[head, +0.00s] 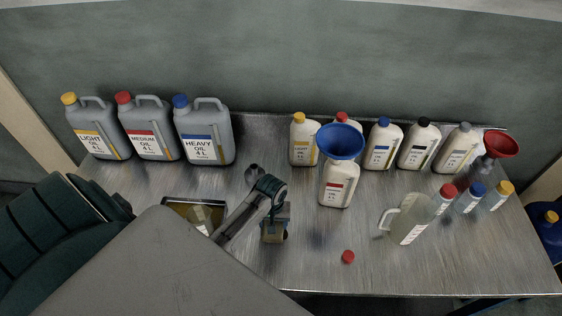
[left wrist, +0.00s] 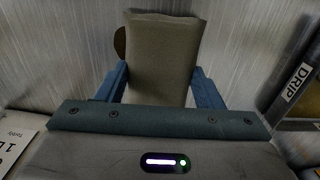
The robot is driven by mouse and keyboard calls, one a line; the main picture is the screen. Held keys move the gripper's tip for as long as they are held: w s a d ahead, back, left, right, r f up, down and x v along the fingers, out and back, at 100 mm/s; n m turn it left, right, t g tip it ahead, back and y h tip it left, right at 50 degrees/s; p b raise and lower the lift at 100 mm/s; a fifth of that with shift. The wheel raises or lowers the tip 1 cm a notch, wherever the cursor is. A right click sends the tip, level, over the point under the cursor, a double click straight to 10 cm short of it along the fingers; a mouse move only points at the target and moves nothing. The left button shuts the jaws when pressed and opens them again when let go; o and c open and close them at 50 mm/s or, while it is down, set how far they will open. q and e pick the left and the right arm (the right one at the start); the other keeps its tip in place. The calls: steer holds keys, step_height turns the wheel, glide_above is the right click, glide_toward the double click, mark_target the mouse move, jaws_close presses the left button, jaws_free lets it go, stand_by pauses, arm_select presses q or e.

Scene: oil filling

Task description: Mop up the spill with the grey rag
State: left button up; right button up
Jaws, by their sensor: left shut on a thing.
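My left gripper (head: 275,222) is over the middle of the metal table, left of the bottle with the blue funnel. It is shut on the grey rag (head: 274,233), which looks grey-brown. In the left wrist view the rag (left wrist: 160,58) stands out between the two blue fingers of the gripper (left wrist: 160,92). A dark brown round patch (left wrist: 119,42), perhaps the spill, shows on the metal just left of the rag, partly hidden by it. I cannot tell whether the rag touches the table. In the head view I cannot make out the spill clearly. My right gripper is not in view.
A drip tray (head: 182,200) with amber liquid lies left of the gripper. Grey oil cans (head: 205,140) and white bottles (head: 383,147) line the back. A bottle with a blue funnel (head: 340,141), a clear jug (head: 411,222) and a loose red cap (head: 348,257) are to the right.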

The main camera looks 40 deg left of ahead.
mark_target(283, 231)
arm_select(q)
steer(key=shift+a, duration=0.55)
steer(key=d, duration=1)
steer(key=a, duration=0.3)
steer(key=s+a, duration=0.1)
steer(key=a, duration=0.2)
steer(key=s+a, duration=0.1)
steer(key=a, duration=0.3)
steer(key=d, duration=1)
steer(key=w+a, duration=0.1)
steer(key=a, duration=0.2)
steer(key=w+a, duration=0.1)
steer(key=a, duration=0.2)
steer(key=w+a, duration=0.2)
steer(key=a, duration=0.2)
steer(key=d, duration=1)
steer(key=a, duration=0.1)
steer(key=s+a, duration=0.1)
steer(key=a, duration=0.1)
steer(key=s+a, duration=0.1)
steer(key=a, duration=0.1)
